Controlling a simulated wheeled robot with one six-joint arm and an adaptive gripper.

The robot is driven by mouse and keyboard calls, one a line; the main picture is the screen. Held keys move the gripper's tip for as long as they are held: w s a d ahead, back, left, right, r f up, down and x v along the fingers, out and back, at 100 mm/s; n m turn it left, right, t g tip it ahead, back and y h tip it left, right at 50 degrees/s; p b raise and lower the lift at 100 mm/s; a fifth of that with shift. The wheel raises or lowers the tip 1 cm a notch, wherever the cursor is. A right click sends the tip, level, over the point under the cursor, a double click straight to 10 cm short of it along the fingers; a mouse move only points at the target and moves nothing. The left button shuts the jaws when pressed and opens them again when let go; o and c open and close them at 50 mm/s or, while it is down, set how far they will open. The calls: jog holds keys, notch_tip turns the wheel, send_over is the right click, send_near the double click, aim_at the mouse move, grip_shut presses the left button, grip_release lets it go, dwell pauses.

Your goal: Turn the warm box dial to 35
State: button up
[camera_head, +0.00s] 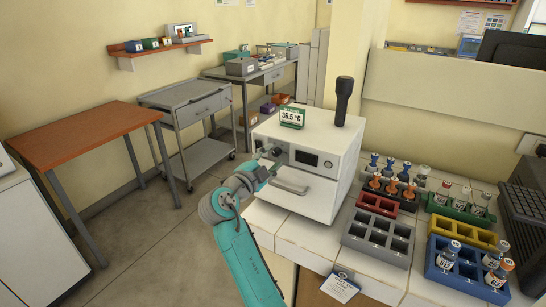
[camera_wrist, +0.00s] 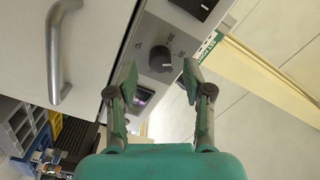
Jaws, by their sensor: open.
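The white warm box (camera_head: 325,147) stands on the counter. My gripper (camera_wrist: 160,78) is open. Its two fingertips lie on either side of the dial in the wrist view, with the dial slightly beyond their line; I cannot tell whether they touch it. In the head view my gripper (camera_head: 264,168) is at the left of the box's front, and the dial is hard to make out there.
A door handle (camera_head: 290,182) sticks out below the panel. A black upright object (camera_head: 343,100) stands on the box. Racks with vials, a red tray (camera_head: 378,205), a grey rack (camera_head: 350,240) and a blue rack (camera_head: 460,276) crowd the counter right. Open floor lies left.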

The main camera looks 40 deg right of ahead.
jog(key=v, duration=1)
jog(key=shift+a, duration=0.2)
jog(key=shift+s, duration=0.1)
